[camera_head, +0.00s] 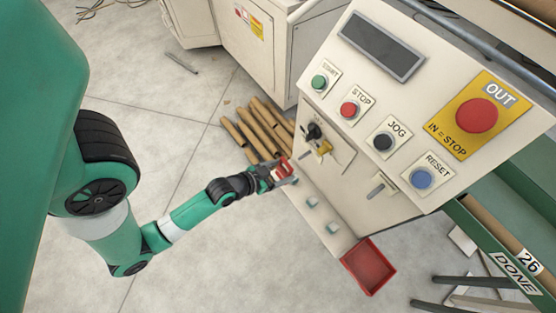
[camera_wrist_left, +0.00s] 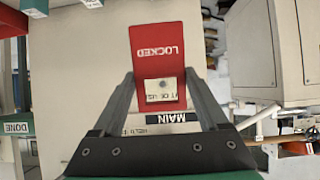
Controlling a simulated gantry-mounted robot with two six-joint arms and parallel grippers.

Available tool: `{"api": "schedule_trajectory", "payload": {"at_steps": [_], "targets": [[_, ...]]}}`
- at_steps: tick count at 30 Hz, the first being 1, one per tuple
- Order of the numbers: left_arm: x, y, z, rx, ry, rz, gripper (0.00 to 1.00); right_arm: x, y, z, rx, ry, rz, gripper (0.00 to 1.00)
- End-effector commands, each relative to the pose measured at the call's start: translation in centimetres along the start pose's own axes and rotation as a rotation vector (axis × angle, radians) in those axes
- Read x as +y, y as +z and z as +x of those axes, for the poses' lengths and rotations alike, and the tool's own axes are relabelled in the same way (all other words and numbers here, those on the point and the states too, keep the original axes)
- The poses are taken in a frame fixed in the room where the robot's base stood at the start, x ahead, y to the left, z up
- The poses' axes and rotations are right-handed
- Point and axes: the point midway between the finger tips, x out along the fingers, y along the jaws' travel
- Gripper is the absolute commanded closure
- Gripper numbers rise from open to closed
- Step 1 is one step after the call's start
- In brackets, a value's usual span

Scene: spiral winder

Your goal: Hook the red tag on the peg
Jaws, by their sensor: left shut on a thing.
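The red tag (camera_head: 284,168) is in my left gripper (camera_head: 276,173), close to the lower left edge of the cream control panel. In the left wrist view the tag (camera_wrist_left: 158,45) reads LOCKED and carries a small cream label. It sits between both fingers of my left gripper (camera_wrist_left: 162,84), which is shut on it. A short metal peg-like stub (camera_head: 378,190) sticks out of the panel below the JOG button, to the right of the tag and apart from it. I cannot clearly make out a peg in the wrist view. My right gripper is not in view.
Buttons line the panel above. A red tray (camera_head: 369,266) is below. Brown tubes (camera_head: 262,125) lie on the floor behind the gripper. The floor at left is mostly clear.

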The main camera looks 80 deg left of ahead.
Motion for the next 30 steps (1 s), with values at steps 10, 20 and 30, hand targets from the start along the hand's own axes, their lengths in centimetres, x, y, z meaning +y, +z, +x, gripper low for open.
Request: {"api": "schedule_trajectory", "payload": {"at_steps": [10,20,30], "targets": [[0.0,-1.1,2.3,0.003,0.000,0.000,0.79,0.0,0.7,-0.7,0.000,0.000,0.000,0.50],[0.0,-2.1,4.4,0.002,-0.001,0.001,0.79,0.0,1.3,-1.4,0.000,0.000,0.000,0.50],[0.0,-3.2,6.4,0.003,-0.001,-0.002,0.79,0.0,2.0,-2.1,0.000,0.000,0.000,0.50]]}}
